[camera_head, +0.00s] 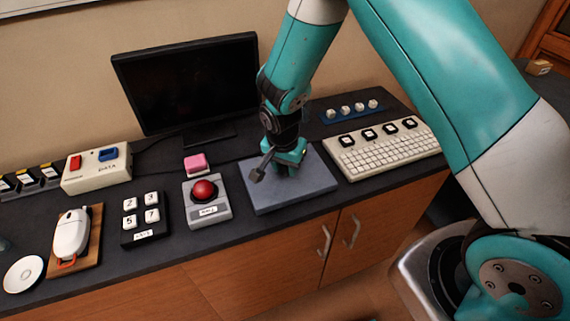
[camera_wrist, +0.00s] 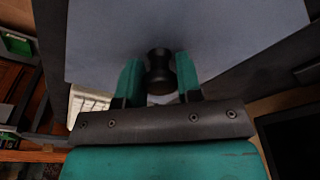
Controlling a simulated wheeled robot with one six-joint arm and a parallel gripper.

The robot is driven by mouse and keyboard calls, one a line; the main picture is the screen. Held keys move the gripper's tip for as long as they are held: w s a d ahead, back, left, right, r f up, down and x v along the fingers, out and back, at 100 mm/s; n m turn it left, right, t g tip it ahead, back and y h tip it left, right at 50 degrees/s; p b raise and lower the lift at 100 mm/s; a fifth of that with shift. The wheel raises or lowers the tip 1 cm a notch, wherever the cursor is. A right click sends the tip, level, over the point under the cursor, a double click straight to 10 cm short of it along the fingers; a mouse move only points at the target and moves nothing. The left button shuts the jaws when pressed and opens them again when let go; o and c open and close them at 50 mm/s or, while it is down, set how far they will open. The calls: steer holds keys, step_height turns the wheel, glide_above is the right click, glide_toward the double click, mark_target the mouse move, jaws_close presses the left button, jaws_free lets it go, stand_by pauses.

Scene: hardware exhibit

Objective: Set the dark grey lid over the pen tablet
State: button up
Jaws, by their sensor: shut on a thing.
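The dark grey lid (camera_head: 310,190) is a flat blue-grey slab in the middle of the desk in the head view. It fills the upper part of the wrist view (camera_wrist: 110,40). My gripper (camera_head: 285,158) is above the slab's back half, pointing down. In the wrist view my gripper (camera_wrist: 160,72) is shut on the lid's black knob (camera_wrist: 160,82), with one teal finger on each side. The pen tablet is not seen apart from the slab. I cannot tell whether the lid rests on something or hangs slightly above the desk.
A red-button box (camera_head: 205,198) stands close left of the slab. A keyboard (camera_head: 382,150) lies close to its right. A monitor (camera_head: 187,85) stands behind left. A keypad (camera_head: 145,218) and a white mouse (camera_head: 71,235) are farther left. The desk's front edge is near.

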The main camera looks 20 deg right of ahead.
steer(key=shift+f, duration=0.1)
steer(key=o, duration=1.6)
steer(key=shift+c, duration=0.2)
steer(key=shift+r+p, duration=2.6)
steer(key=shift+r, duration=0.9)
